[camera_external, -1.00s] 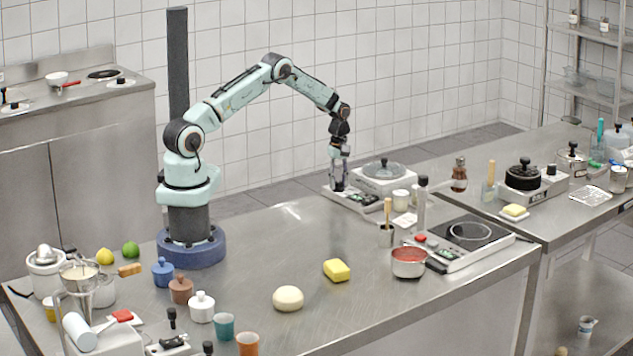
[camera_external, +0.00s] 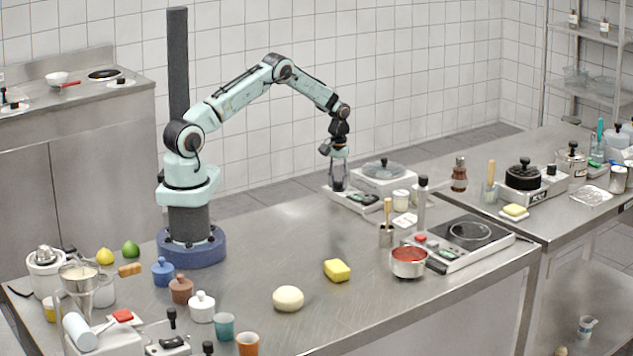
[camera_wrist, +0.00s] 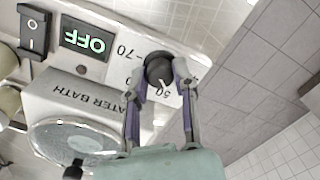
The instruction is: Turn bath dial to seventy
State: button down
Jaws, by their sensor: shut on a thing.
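The water bath (camera_external: 385,182) stands at the back of the steel table, with a round lidded top and a front control panel. In the wrist view its label (camera_wrist: 88,105) appears upside down. Its black dial (camera_wrist: 159,68) lies between my fingers, and my gripper (camera_wrist: 165,72) is shut on it. A white pointer mark on the dial faces the lower right, by a partly hidden number. The "70" mark (camera_wrist: 131,52) is to the dial's upper left. The green display (camera_wrist: 85,42) reads OFF. In the external view my gripper (camera_external: 338,186) points down at the panel's left end.
A rocker switch (camera_wrist: 33,31) sits beside the display. A white jar (camera_external: 400,199), a pepper mill (camera_external: 459,174) and an induction hob (camera_external: 458,243) with a red-filled pot (camera_external: 408,262) stand to the right. The table's middle holds a yellow sponge (camera_external: 337,270).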

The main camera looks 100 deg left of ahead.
jog(key=m, duration=1.3)
jog(key=shift+m, duration=0.4)
jog(key=m, duration=0.6)
jog(key=shift+f, duration=0.1)
jog(key=m, duration=0.6)
jog(key=shift+m, duration=0.4)
jog(key=c, duration=0.9)
grip_release()
jog(key=shift+o, duration=0.2)
